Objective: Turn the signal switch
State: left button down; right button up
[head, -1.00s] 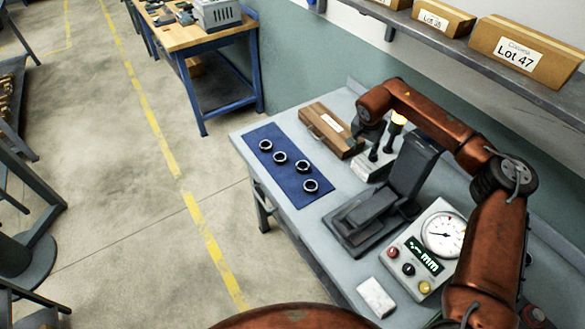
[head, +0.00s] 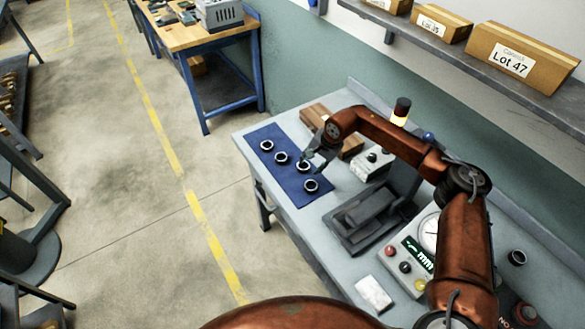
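The signal switch is probably the dark knob on the small pale box (head: 373,161) at the back of the grey bench; its setting is too small to read. A signal light (head: 400,112) with a black cap and a glowing pale-yellow band stands behind it. My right gripper (head: 309,161) is left of the box, over the blue mat, close to a dark ring (head: 303,166). Its fingers look apart, and whether they touch the ring cannot be told. My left gripper is out of view.
Several rings lie on the blue mat (head: 262,175). A wooden case (head: 316,114) lies behind it. A dark grey fixture (head: 350,228) and a gauge box (head: 398,262) stand nearer, partly under my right arm. A white block (head: 373,293) lies at the front edge. A shelf (head: 500,75) overhangs the back.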

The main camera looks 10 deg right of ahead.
jog(key=shift+y, duration=0.9)
jog(key=a, duration=0.4)
jog(key=a+f, duration=0.1)
jog(key=a, duration=0.1)
jog(key=shift+s+a+p, duration=0.2)
jog(key=shift+a+p, duration=0.05)
jog(key=shift+p, duration=0.15)
jog(key=shift+d, duration=0.1)
jog(key=d+r+h+b, duration=0.2)
jog(key=d+h, duration=0.1)
jog(key=d, duration=1)
jog(key=h+b, duration=0.2)
jog(key=h, duration=0.3)
send_near(373, 155)
jog(key=d+f, duration=0.1)
jog(key=shift+m+y, duration=0.3)
jog(key=x, duration=0.7)
jog(key=shift+w+f, duration=0.25)
grip_shut()
